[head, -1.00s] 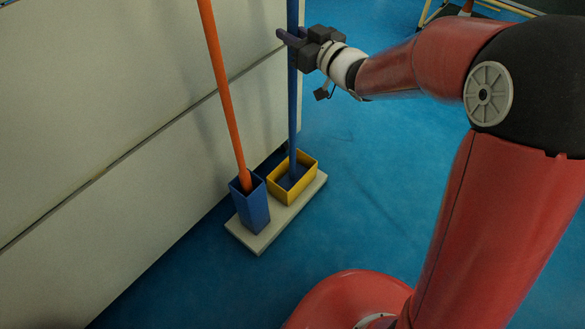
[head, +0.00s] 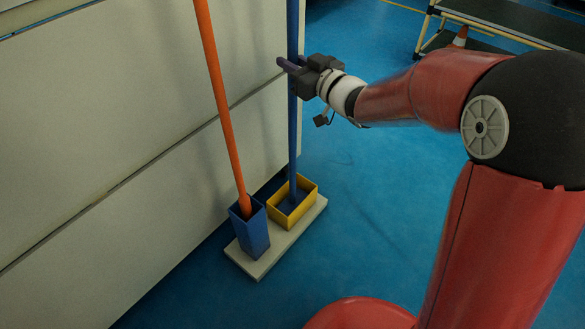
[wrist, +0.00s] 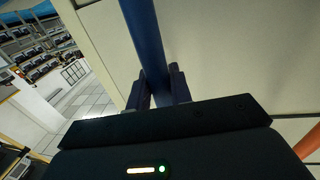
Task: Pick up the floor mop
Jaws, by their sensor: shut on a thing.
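The floor mop is a long blue pole (head: 293,130) standing upright in a yellow box (head: 309,205) on a pale base board. My gripper (head: 286,66) is at the upper part of the blue pole, shut on it. In the wrist view the blue pole (wrist: 146,40) runs between the two dark fingers of my gripper (wrist: 162,88). The mop's lower end sits inside the yellow box, and its head is mostly hidden by the box walls.
An orange pole (head: 222,110) leans in a blue holder (head: 252,235) left of the mop on the same base board (head: 262,265). A pale wall panel (head: 120,130) stands close behind. A dark-topped bench (head: 510,22) and an orange cone (head: 460,38) are at the back right. Blue floor right of the board is clear.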

